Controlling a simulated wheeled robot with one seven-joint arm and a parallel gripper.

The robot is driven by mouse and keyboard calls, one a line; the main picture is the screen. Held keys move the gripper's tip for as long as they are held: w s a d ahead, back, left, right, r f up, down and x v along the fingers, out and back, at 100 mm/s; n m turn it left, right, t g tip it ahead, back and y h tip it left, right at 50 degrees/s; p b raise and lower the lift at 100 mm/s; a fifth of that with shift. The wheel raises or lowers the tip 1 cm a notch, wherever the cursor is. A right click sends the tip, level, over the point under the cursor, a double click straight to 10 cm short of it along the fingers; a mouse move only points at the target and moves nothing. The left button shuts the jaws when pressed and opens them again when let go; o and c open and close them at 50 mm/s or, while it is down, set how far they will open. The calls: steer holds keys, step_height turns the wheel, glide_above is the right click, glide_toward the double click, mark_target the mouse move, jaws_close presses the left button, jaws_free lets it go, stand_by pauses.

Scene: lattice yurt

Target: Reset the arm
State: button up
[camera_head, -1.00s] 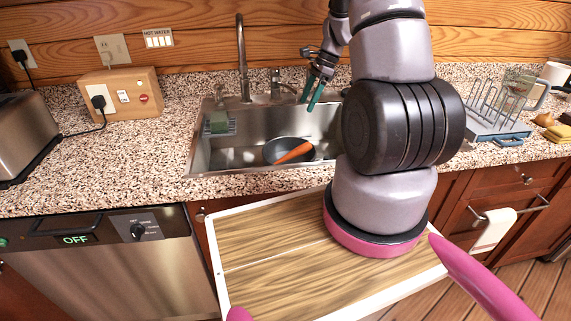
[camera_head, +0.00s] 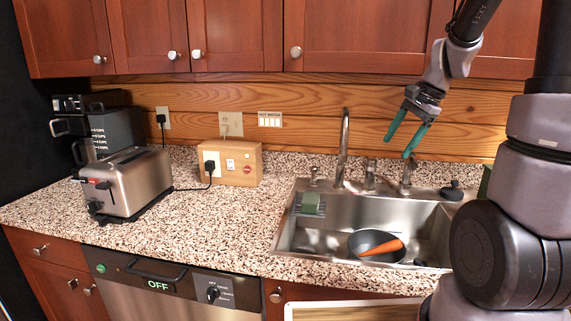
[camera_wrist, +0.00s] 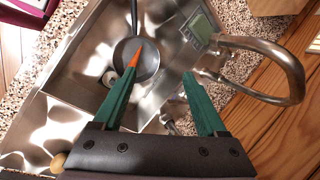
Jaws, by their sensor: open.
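My gripper (camera_head: 406,139) is open and empty, with two green fingers pointing down. It hangs in the air above the right part of the sink (camera_head: 335,211), near the back wall. In the wrist view my gripper (camera_wrist: 160,85) shows its fingers spread apart over the sink (camera_wrist: 85,85). My arm comes in from the right and stands in front of the counter there.
A dark pan (camera_head: 366,238) with an orange carrot (camera_head: 383,247) lies in the sink. The tall faucet (camera_head: 344,145) stands left of my gripper. A toaster (camera_head: 130,181) and wooden outlet box (camera_head: 228,163) stand left. Red cabinets (camera_head: 240,38) hang above.

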steer(key=s+a+r+n+t, duration=0.2)
steer(key=s+r+n, duration=0.2)
steer(key=s+r, duration=0.2)
steer(key=s+a+r+n+t+h, duration=0.1)
steer(key=s+a+r+n+t, duration=0.1)
steer(key=s+r, duration=0.4)
steer(key=s+a+n, duration=0.1)
steer(key=s+n, duration=0.1)
steer(key=s, duration=0.3)
steer(key=shift+a+n+h, duration=0.25)
steer(key=shift+n+h, duration=0.05)
